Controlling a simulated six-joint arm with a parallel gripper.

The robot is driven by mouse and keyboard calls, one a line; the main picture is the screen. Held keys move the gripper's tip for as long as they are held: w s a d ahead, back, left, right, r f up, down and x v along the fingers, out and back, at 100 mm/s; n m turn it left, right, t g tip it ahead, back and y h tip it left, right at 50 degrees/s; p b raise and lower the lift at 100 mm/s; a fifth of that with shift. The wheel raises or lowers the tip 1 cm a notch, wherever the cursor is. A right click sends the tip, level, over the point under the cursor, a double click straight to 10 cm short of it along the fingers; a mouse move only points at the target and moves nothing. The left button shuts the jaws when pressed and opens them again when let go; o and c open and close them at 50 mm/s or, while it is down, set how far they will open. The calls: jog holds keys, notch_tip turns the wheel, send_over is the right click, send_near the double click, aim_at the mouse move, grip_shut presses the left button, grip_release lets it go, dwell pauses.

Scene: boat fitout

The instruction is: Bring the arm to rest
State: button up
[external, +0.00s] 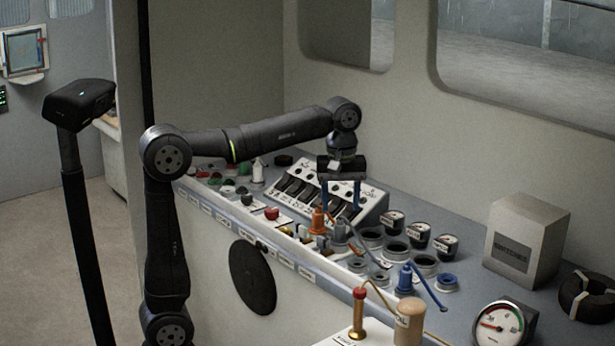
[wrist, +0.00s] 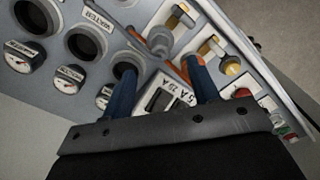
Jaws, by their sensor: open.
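My gripper (external: 341,204) points down over the console (external: 420,283), above the front edge of the white switch panel (external: 335,180). Its two blue fingers are apart, with nothing seen held between them. In the wrist view my gripper (wrist: 160,72) shows the same spread fingers, with part of the switch panel and an orange piece visible around the tips. An orange plug (external: 318,220) stands just below and in front of the fingers in the external view. I cannot tell whether the fingers touch anything.
Round sockets, small black gauges (external: 420,234) and a blue plug (external: 405,280) crowd the console right of my gripper. A grey box (external: 525,242), a large gauge (external: 500,325) and a wooden-looking cylinder (external: 408,322) stand further right. The wall rises behind.

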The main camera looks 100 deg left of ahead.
aim_at(340, 223)
notch_tip(340, 223, up, 10)
notch_tip(340, 223, down, 17)
jog(key=shift+r, duration=3.35)
